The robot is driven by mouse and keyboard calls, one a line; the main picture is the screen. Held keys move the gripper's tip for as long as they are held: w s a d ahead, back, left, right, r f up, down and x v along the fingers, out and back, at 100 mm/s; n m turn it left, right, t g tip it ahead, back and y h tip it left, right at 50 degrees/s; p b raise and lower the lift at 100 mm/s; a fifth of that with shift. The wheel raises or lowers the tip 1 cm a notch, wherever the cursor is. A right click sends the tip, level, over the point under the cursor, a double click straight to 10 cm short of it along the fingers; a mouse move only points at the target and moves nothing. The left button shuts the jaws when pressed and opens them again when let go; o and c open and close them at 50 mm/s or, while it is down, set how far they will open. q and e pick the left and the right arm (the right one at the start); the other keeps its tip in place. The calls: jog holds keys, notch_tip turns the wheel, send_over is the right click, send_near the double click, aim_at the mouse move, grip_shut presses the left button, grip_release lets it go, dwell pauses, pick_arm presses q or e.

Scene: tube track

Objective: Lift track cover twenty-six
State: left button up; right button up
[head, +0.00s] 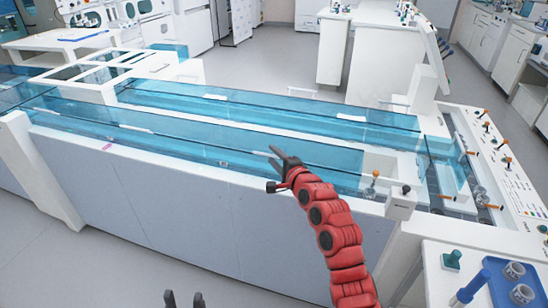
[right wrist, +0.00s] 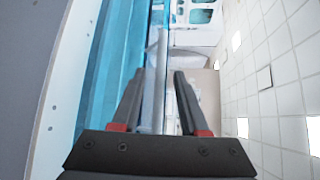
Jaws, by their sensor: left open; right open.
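Long clear blue track covers lie along the white tank. The front cover (head: 190,137) runs from the far left towards the right end, and a second cover (head: 260,103) lies behind it. I cannot read which is number twenty-six. My right gripper (head: 271,157), on the red arm, is open and empty at the front cover's near edge; I cannot tell whether it touches. In the right wrist view its two fingers (right wrist: 159,76) stand apart, with the blue tank to their left. My left gripper (head: 184,297) shows only its two open fingertips at the bottom edge, empty and away from the covers.
The tank's grey front wall (head: 180,205) stands below the covers. A control panel (head: 500,165) with orange-topped levers is at the right end. A side table (head: 455,285) with a blue tool and rings is at bottom right. The floor in front is clear.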

jog(key=shift+w+a+f, duration=0.1)
jog(key=shift+w+a, duration=0.05)
jog(key=shift+w, duration=0.1)
jog(key=shift+c, duration=0.3)
grip_shut()
dwell(1.0)
